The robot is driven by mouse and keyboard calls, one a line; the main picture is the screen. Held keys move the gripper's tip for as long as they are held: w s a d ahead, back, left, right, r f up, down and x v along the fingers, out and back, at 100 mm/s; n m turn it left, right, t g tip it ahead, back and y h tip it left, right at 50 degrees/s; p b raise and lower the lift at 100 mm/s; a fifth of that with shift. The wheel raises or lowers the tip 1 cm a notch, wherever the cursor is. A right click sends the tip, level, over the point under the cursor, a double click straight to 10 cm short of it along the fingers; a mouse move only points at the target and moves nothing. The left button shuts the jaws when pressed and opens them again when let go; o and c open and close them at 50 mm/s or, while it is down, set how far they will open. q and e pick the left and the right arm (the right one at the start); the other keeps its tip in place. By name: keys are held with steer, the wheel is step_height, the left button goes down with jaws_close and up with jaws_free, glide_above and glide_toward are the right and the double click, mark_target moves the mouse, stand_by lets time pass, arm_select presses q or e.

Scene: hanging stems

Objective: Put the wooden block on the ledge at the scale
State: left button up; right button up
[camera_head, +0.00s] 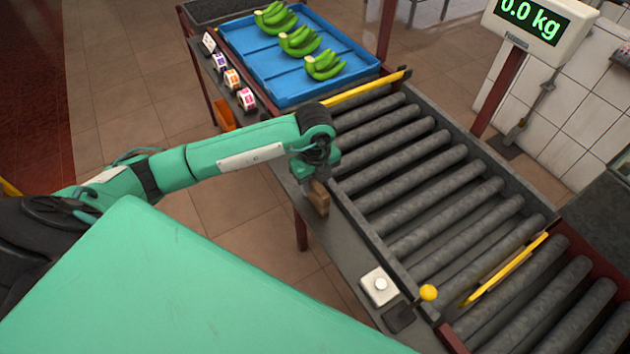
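The small brown wooden block (320,198) is on or just above the narrow grey ledge (345,247) along the near side of the roller conveyor. My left gripper (315,186) points down right at the block's upper part. The wrist hides the fingertips, so I cannot tell whether they are closed on it. The scale's display (530,17) at the top right reads 0.0 kg. My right gripper is not in view.
Dark rollers (440,210) run beside the ledge, with yellow bars (507,268) across them. A blue tray (275,75) holds green bananas (300,42). A white button box (380,286) and a yellow-knobbed lever (428,292) stand at the ledge's near end.

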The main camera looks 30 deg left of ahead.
arm_select(q)
steer(key=shift+r, duration=0.4)
step_height(320, 180, up, 12)
steer(key=b, duration=0.3)
steer(key=shift+f, duration=0.25)
steer(key=s+a+r, duration=0.2)
steer(key=s+a, duration=0.4)
steer(key=s, duration=0.4)
steer(key=shift+s, duration=0.2)
